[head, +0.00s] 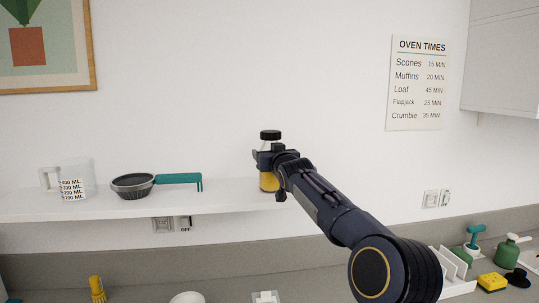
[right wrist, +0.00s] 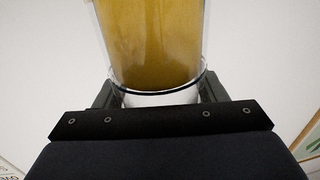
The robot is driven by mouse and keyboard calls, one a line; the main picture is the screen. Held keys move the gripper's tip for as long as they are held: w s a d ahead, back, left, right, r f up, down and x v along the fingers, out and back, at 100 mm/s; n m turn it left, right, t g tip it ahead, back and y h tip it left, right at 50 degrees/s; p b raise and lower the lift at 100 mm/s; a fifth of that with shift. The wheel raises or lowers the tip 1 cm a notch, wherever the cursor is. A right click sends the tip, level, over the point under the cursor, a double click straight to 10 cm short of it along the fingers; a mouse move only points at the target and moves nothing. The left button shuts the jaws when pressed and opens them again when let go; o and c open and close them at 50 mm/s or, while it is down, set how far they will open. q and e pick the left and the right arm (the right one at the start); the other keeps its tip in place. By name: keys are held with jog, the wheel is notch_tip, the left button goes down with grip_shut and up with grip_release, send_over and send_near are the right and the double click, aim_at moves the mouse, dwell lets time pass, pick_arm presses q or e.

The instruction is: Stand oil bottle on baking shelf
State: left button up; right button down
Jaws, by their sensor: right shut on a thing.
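The oil bottle (head: 269,182) has a black cap, clear walls and yellow oil, and looks upright in the head view. It is at the right end of the white baking shelf (head: 120,210). My right gripper (head: 268,160) is shut around the bottle's upper part, and the arm hides some of it. I cannot tell whether the bottle's base touches the shelf. In the right wrist view the bottle (right wrist: 150,45) fills the space between the fingers (right wrist: 155,92). My left gripper is not in view.
A clear measuring jug (head: 75,180) and a dark sieve with a teal handle (head: 135,185) stand on the shelf, left of the bottle.

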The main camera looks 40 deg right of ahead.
dwell(0.3)
jog(key=c, duration=0.7)
grip_release()
jog(key=shift+f, duration=0.3)
jog(key=shift+c, duration=0.2)
jog(key=o, duration=0.5)
jog(key=shift+c, duration=0.2)
jog(key=shift+r, duration=0.1)
jog(key=b+v, duration=0.6)
jog(key=v, duration=0.6)
jog(key=s+a+f+n+g+y, duration=0.1)
jog(key=s+a+f+g+y, duration=0.4)
jog(key=s+a+f, duration=0.9)
jog(key=s+a+f+n+g+y, duration=0.1)
jog(key=s+a+f+g+y, duration=0.4)
jog(key=s+a+f, duration=0.9)
notch_tip(320, 180, down, 8)
jog(key=shift+s+a+f+n+g, duration=0.1)
jog(key=shift+s+a+n+g, duration=0.25)
jog(key=shift+s+g, duration=0.4)
